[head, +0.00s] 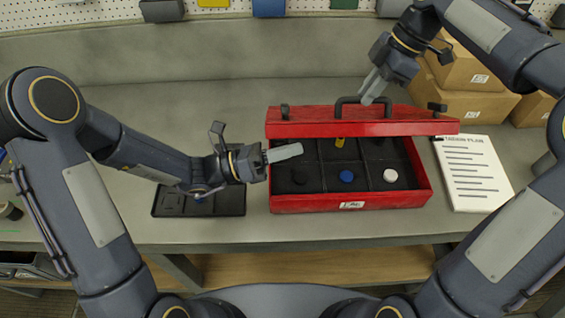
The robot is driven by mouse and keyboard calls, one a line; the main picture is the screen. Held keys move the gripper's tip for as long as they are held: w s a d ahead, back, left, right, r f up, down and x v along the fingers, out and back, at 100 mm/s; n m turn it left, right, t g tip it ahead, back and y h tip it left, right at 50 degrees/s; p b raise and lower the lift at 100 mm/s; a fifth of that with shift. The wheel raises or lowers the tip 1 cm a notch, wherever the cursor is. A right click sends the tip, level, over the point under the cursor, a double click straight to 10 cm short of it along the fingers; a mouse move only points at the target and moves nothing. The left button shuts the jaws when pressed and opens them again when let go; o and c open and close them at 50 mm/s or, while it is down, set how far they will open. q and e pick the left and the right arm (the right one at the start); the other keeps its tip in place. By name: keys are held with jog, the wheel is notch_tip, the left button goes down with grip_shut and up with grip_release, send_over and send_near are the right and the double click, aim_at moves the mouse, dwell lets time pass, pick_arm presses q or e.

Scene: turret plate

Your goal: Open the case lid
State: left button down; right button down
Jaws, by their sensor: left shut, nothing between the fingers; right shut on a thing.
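The red case (310,203) stands on the workbench with its lid (345,128) raised at the back, partly open. Inside are dark compartments with a yellow piece (340,142), a blue piece (347,176) and a white piece (390,175). A black handle (348,101) and two latches (285,111) are on the lid. My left gripper (284,152) is shut and empty, over the case's left edge, below the lid's left end.
A dark tray (235,202) lies left of the case, partly hidden by my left arm. A printed paper (471,170) lies to the right. Cardboard boxes (470,70) are stacked at the back right.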

pick_arm(q)
jog(key=shift+w+r, duration=0.15)
pick_arm(e)
jog(key=shift+w+d+f, duration=0.1)
jog(key=shift+w+f, duration=0.1)
jog(key=shift+f, duration=0.1)
pick_arm(q)
jog(key=shift+w+a+r, duration=0.1)
jog(key=shift+w+r, duration=0.55)
jog(key=shift+r, duration=0.15)
pick_arm(e)
jog(key=shift+f, duration=0.1)
pick_arm(q)
jog(key=shift+w+f, duration=0.1)
jog(key=shift+w, duration=0.1)
pick_arm(e)
jog(key=c, duration=1.4)
grip_release()
jog(key=shift+w, duration=0.2)
pick_arm(q)
jog(key=shift+s, duration=0.1)
pick_arm(e)
jog(key=shift+s, duration=0.15)
jog(key=shift+r, duration=0.2)
